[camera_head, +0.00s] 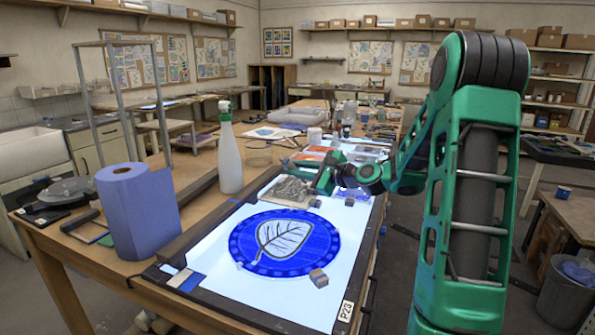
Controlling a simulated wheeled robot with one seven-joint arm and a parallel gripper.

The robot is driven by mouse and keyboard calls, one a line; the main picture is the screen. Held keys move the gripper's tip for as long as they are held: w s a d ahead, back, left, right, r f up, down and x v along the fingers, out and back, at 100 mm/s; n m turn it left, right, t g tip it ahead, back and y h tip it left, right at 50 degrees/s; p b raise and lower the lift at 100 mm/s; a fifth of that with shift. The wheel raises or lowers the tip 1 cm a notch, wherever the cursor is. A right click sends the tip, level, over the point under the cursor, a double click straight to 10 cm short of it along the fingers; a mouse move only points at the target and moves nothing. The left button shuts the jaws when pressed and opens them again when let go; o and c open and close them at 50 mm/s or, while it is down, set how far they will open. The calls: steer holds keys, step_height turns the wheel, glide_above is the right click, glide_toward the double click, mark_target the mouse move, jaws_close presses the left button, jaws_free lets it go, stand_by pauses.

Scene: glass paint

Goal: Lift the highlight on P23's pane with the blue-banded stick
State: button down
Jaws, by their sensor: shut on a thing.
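P23's pane (330,247) is a round deep-blue disc with a pale leaf outlined and veined in black. It lies flat on a glowing white light table (225,262), whose front right corner bears the label P23 (345,311). My gripper (318,183) is beyond the pane's far edge, beside a shallow tray of thin sticks (287,190). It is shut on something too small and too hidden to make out. I cannot see a blue band on any stick. The gripper appears apart from the pane.
A blue paper roll (138,212) and a white spray bottle (229,155) stand left of the light table. Small blocks, one being a tan block (318,277), sit around the pane. A white mug (314,136) and papers lie farther back. My arm fills the right side.

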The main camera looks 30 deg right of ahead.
steer(key=shift+r, duration=2.5)
